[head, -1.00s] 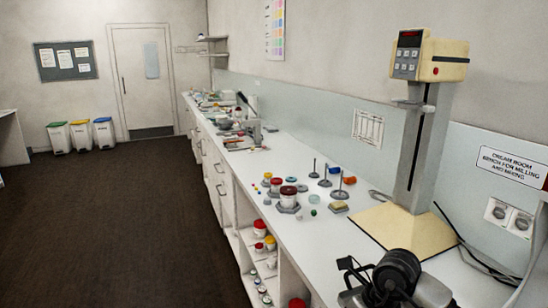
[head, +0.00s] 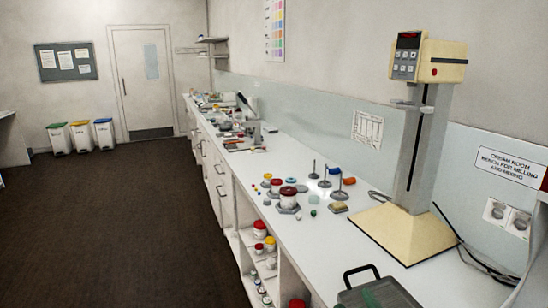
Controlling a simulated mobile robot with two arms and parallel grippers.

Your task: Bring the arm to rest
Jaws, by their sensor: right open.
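Neither of my grippers can be made out in the head view, and no arm of mine is seen over the bench. The white bench (head: 330,245) runs from the lower right to the far wall. At its near end, a grey box with a black loop handle (head: 361,271) is cut off by the bottom edge of the picture. Something green shows in or on this box.
A cream mixing stand (head: 430,140) rises on its square base at the right. Red-lidded jars (head: 288,197), small metal stands (head: 337,190) and other small items stand mid-bench. Open shelves below hold jars (head: 260,229). Brown floor (head: 110,225) is free at left.

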